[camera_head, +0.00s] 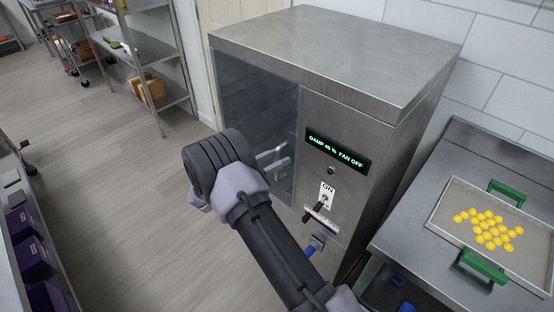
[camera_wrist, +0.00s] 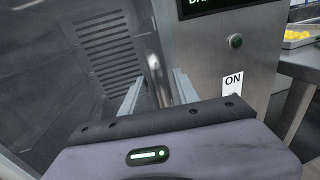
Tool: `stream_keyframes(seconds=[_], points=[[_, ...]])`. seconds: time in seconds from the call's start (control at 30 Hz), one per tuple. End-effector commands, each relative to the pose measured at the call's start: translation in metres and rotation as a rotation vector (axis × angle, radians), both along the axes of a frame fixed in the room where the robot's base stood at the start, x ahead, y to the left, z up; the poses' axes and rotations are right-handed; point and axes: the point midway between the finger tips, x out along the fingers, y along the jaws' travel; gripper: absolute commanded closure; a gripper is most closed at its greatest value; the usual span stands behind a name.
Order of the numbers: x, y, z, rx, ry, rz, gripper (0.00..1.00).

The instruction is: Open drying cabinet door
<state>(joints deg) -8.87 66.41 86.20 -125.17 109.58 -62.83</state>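The drying cabinet (camera_head: 335,50) is a steel box with a dark glass door (camera_head: 250,100) on its front left. The door looks closed, its right edge beside the control panel. My gripper (camera_head: 282,155) is in front of the door's right side, its two silver fingers pointing at the glass. In the wrist view, my gripper (camera_wrist: 158,82) has its fingers apart. A pale upright handle (camera_wrist: 154,72) shows between them, and I see no finger clearly touching it. My arm and gripper body hide the lower door in the head view.
The panel display (camera_head: 337,149) reads damp 45 % and fan off, above a button and an ON switch (camera_head: 326,197). A tray (camera_head: 460,185) of yellow gummies with green handles sits on the right bench. Steel shelves (camera_head: 150,70) stand back left. The floor left of the cabinet is clear.

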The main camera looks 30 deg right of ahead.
Motion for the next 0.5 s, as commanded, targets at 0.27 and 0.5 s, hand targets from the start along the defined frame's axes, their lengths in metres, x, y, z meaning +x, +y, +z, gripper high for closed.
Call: stream_keyframes(seconds=[0.27,0.5], points=[[0.0001,-0.0001,0.0003,0.000,0.000,0.000,0.75],[0.0001,0.0001,0.0003,0.000,0.000,0.000,1.00]])
